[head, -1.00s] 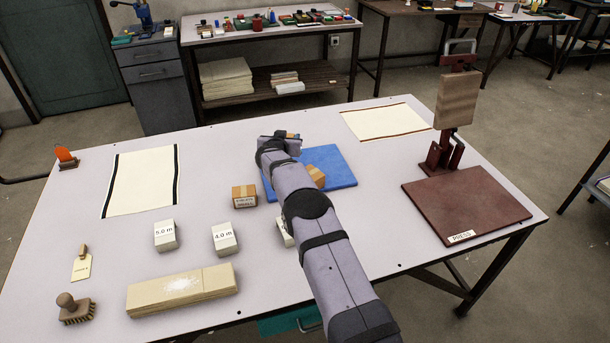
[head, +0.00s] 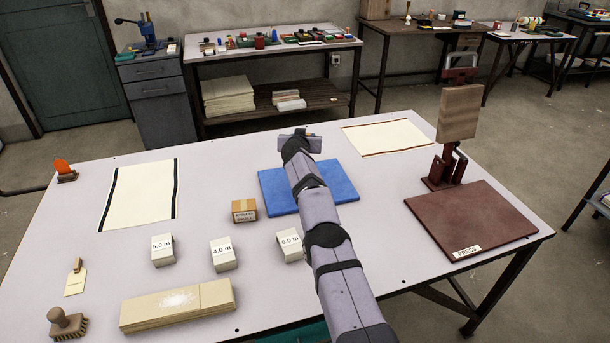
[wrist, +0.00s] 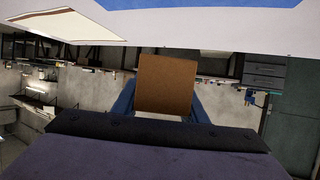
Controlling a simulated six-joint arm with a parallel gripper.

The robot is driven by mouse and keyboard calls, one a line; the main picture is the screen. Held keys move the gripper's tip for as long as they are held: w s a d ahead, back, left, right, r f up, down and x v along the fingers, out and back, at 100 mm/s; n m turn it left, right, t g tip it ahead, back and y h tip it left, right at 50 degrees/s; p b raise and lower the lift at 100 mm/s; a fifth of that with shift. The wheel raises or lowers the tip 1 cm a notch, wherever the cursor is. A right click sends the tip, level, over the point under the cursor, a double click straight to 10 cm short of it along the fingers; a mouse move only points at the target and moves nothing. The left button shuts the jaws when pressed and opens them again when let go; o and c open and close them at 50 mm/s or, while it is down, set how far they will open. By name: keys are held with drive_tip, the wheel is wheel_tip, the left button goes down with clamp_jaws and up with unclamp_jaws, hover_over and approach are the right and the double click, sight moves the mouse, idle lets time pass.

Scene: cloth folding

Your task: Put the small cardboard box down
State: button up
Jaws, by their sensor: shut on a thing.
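A brown cardboard box (wrist: 166,84) is held between the blue fingers of my gripper (wrist: 163,108) in the wrist view. In the head view my gripper (head: 302,137) is above the table past the far edge of the blue mat (head: 345,193), and the held box is mostly or wholly hidden there. Another small taped cardboard box (head: 244,210) with a label sits on the white table (head: 215,180), just left of the mat. My arm covers the middle of the mat, so I cannot tell what lies under it.
White blocks marked 5.0 m (head: 162,250), 4.0 m (head: 223,254) and 6.0 m (head: 290,245) stand in front. A red-brown press (head: 470,220) is at right. Cream cloths lie at left (head: 140,194) and back right (head: 386,137). Table between mat and left cloth is mostly clear.

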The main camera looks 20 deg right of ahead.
drive_tip(key=shift+f+b, duration=2.8)
drive_tip(key=shift+f, duration=0.15)
wheel_tip(320, 180, down, 4)
drive_tip(key=b, duration=0.2)
drive_tip(key=shift+r+b, duration=0.1)
drive_tip(key=shift+b, duration=0.3)
drive_tip(key=shift+r, duration=0.1)
drive_tip(key=o, duration=1.2)
drive_tip(key=shift+f, duration=0.25)
drive_tip(key=shift+s+r+b, duration=0.2)
drive_tip(key=shift+r+b, duration=0.1)
